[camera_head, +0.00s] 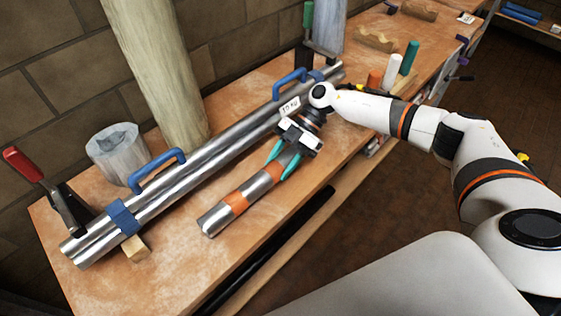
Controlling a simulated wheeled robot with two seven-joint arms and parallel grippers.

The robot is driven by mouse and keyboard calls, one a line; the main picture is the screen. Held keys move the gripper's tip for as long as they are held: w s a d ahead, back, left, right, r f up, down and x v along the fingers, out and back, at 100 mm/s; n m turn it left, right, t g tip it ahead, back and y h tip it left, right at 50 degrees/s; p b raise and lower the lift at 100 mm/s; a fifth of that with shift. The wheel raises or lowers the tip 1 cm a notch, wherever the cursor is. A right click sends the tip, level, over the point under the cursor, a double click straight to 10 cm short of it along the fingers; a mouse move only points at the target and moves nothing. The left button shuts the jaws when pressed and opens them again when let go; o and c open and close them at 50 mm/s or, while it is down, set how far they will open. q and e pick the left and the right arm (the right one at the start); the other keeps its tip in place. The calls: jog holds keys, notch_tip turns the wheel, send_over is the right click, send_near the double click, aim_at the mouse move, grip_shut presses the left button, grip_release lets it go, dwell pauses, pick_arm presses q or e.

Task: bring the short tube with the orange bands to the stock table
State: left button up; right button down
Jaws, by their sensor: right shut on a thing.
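The short tube with the orange bands (252,188) is a silvery metal tube with two orange bands, over the wooden bench near its front edge. My right gripper (275,169) comes in from the right and is shut on this tube toward its far end, one teal finger on each side. The far end is partly hidden by the gripper. I cannot tell whether the tube touches the bench top or hangs just above it. My left gripper is not in view. I cannot tell which surface is the stock table.
Long metal tubes (205,165) with blue handles lie behind the short tube. A red-handled clamp (60,200) is at their left end. A wooden post (160,70) and grey bucket (117,150) stand behind. Coloured cylinders (392,70) stand farther right. Floor (500,90) is open at right.

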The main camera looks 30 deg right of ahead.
jog(key=c, duration=0.7)
grip_release()
jog(key=b+v, duration=0.3)
jog(key=v, duration=0.9)
